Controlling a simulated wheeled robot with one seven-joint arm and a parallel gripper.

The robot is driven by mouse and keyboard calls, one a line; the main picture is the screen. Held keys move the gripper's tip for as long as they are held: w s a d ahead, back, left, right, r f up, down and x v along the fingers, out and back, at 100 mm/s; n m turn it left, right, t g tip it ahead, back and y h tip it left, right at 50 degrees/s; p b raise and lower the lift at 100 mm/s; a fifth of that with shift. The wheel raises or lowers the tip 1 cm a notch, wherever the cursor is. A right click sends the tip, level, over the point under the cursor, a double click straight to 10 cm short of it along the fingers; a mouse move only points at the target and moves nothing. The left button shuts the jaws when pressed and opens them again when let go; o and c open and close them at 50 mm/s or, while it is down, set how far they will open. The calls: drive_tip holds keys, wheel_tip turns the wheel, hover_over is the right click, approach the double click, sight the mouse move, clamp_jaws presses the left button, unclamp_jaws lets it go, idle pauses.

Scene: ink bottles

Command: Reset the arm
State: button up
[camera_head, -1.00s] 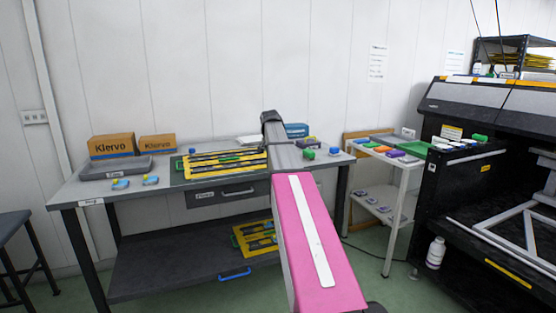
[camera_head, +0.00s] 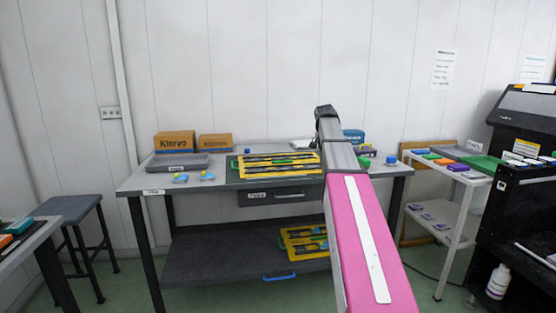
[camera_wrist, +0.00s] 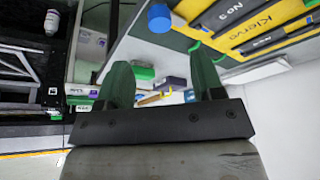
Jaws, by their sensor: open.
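My arm reaches forward over the grey workbench (camera_head: 222,184), its pink link in the foreground and its dark far joint above the bench's right part. My gripper (camera_wrist: 158,58) shows in the wrist view, its two green fingers spread apart with nothing gripped between them. In the head view the gripper is hidden or cannot be made out. A blue round cap (camera_wrist: 160,18) and yellow-and-black labelled racks (camera_wrist: 262,32) lie beyond the fingers in the wrist view.
On the bench are Klervo boxes (camera_head: 174,142), a grey tray (camera_head: 150,164) and a yellow rack (camera_head: 245,173). A white cart (camera_head: 446,236) and a black machine (camera_head: 520,130) stand right. A stool (camera_head: 70,207) and another table (camera_head: 28,240) stand left.

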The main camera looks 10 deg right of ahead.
drive_tip(key=s+a+f+n+y, duration=0.1)
drive_tip(key=s+a+f, duration=0.25)
drive_tip(key=f, duration=0.45)
drive_tip(key=s+a+f+n+g, duration=0.1)
drive_tip(key=s+a+f+n, duration=0.2)
drive_tip(key=f, duration=0.4)
drive_tip(key=s+a+f+y, duration=0.1)
drive_tip(key=s+a+f, duration=0.3)
drive_tip(key=f, duration=0.4)
drive_tip(key=s+a+f+n, duration=0.1)
drive_tip(key=s+a+f, duration=0.2)
drive_tip(key=s+f, duration=0.3)
drive_tip(key=s+a+f+n+g, duration=0.1)
drive_tip(key=s+a+f+n, duration=0.1)
drive_tip(key=s+f, duration=0.4)
drive_tip(key=s+a+f+n+g+y, duration=0.1)
drive_tip(key=s+a+f, duration=0.3)
drive_tip(key=s, duration=0.4)
drive_tip(key=shift+s+a+f+n, duration=0.15)
drive_tip(key=shift+a+f+n, duration=0.15)
drive_tip(key=shift+f, duration=0.6)
